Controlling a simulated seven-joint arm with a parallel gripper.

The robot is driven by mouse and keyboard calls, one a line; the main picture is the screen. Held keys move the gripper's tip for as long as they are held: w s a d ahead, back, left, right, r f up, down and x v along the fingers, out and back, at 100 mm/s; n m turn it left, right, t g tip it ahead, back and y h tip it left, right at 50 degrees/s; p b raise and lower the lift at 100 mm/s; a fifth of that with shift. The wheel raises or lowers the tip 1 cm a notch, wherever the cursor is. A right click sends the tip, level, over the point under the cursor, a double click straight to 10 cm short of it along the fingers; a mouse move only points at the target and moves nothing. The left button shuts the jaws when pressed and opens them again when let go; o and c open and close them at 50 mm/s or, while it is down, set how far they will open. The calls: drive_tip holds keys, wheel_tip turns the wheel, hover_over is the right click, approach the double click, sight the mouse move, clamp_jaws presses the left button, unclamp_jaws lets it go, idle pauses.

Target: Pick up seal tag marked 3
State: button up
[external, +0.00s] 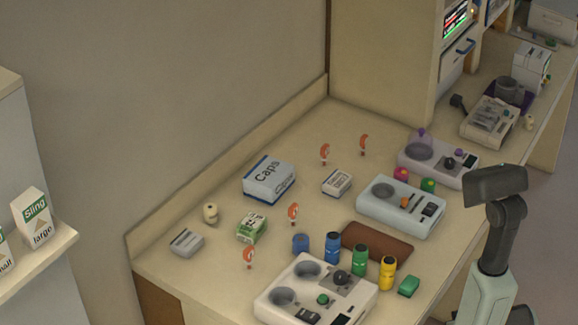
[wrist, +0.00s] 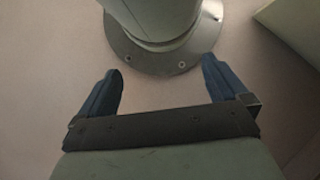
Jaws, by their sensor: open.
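Several small orange-and-white tags stand upright on the counter in the external view: one at the back right (external: 364,144), one left of it (external: 325,154), one near the middle (external: 293,213) and one at the front left (external: 249,257). Their numbers are too small to read, so I cannot tell which is marked 3. My gripper (wrist: 162,72) is open and empty in the wrist view, its two dark blue fingers wide apart, pointing toward my own base and the floor. In the external view my arm is at the right, clear of the tags; its fingers cannot be made out.
On the counter (external: 305,125) stand a caps box (external: 268,182), a small white box (external: 336,183), a green-white box (external: 251,228), a brown mat (external: 385,250) and coloured bottles (external: 360,260). Pale device trays (external: 400,205) line the right side. A shelf (external: 40,255) is at left.

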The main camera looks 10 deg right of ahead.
drive_tip(key=c, duration=0.6)
